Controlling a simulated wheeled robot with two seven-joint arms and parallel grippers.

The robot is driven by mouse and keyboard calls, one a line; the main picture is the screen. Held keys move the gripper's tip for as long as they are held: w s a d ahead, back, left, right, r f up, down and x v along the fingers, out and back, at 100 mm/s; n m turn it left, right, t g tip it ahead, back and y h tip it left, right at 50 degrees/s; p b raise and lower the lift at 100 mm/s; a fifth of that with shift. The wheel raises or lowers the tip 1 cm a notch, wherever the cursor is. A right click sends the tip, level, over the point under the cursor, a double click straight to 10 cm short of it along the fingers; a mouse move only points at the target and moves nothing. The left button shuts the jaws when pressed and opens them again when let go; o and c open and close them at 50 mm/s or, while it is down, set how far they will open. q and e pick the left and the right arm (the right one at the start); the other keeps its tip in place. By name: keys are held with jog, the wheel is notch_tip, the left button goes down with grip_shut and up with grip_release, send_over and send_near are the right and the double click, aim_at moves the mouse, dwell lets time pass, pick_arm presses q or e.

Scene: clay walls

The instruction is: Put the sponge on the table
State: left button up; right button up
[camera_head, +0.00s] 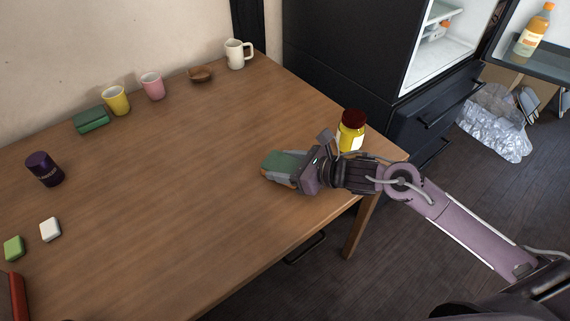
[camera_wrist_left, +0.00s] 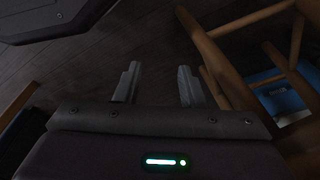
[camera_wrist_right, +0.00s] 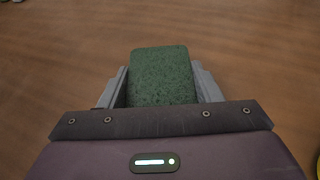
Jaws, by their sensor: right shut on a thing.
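A green sponge (camera_head: 284,163) is between the fingers of my right gripper (camera_head: 279,172), over the right part of the wooden table (camera_head: 190,170). In the right wrist view the sponge (camera_wrist_right: 161,75) fills the space between the shut fingers, close to the table top; I cannot tell whether it touches the wood. My left gripper (camera_wrist_left: 157,88) is open and empty in the left wrist view, over the dark floor and away from the table top.
A yellow jar with a dark red lid (camera_head: 351,130) stands just behind my right wrist. Another green block (camera_head: 91,119), cups (camera_head: 116,100), a bowl (camera_head: 201,74) and a white mug (camera_head: 237,54) line the back edge. The table's middle is clear.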

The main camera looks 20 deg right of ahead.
aim_at(288, 166)
pick_arm(q)
jog(key=shift+s+f, duration=0.1)
pick_arm(e)
jog(key=shift+f, duration=0.1)
jog(key=o, duration=0.9)
pick_arm(q)
jog(key=shift+w+d+r, duration=0.15)
jog(key=shift+w+r, duration=0.15)
jog(key=shift+r, duration=0.2)
jog(key=shift+s, duration=0.15)
